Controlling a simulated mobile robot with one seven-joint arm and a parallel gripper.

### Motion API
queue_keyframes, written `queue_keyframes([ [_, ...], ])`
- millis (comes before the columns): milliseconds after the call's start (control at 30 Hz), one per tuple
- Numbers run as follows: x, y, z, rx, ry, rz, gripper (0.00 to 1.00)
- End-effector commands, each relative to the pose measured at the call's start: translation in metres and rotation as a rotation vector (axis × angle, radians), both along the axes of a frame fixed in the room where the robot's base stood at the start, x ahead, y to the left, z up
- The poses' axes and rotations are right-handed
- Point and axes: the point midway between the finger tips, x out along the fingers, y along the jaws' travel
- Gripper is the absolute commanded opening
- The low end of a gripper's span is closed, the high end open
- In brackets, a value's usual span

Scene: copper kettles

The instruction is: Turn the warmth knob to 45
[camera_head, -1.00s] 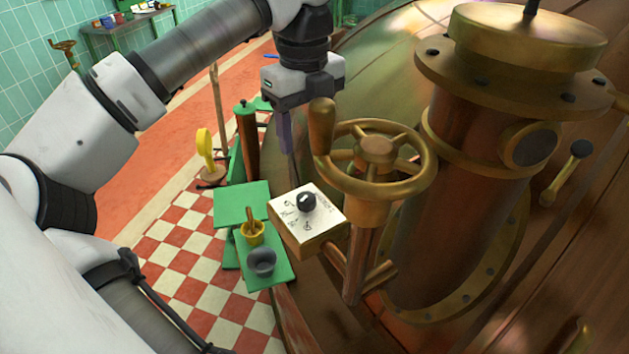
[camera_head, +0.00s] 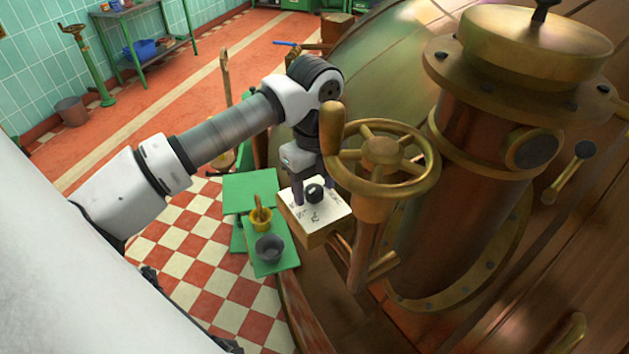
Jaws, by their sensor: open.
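The warmth knob (camera_head: 315,193) is a small black knob with a light mark on top. It sits on a white dial plate with dark markings (camera_head: 325,219), on top of a box beside the copper kettle. The markings are too small to read. My gripper (camera_head: 312,194) points down over the plate with its fingers open. One finger is just left of the knob and the other is to its right, partly behind it. I cannot tell whether either finger touches the knob.
A brass handwheel (camera_head: 382,150) with an upright handle stands close to the right of my gripper. A thick copper column (camera_head: 470,180) rises behind it. The checkered floor lies beyond.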

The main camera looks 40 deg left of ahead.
Motion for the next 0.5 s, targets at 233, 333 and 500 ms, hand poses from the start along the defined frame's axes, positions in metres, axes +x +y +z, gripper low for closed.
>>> queue_keyframes([
  [233, 0.0001, 0.0002, 0.0002, 0.0, 0.0, 0.0, 0.41],
  [333, 0.0001, 0.0002, 0.0003, 0.0, 0.0, 0.0, 0.28],
  [500, 0.0001, 0.0002, 0.0004, 0.0, 0.0, 0.0, 0.11],
])
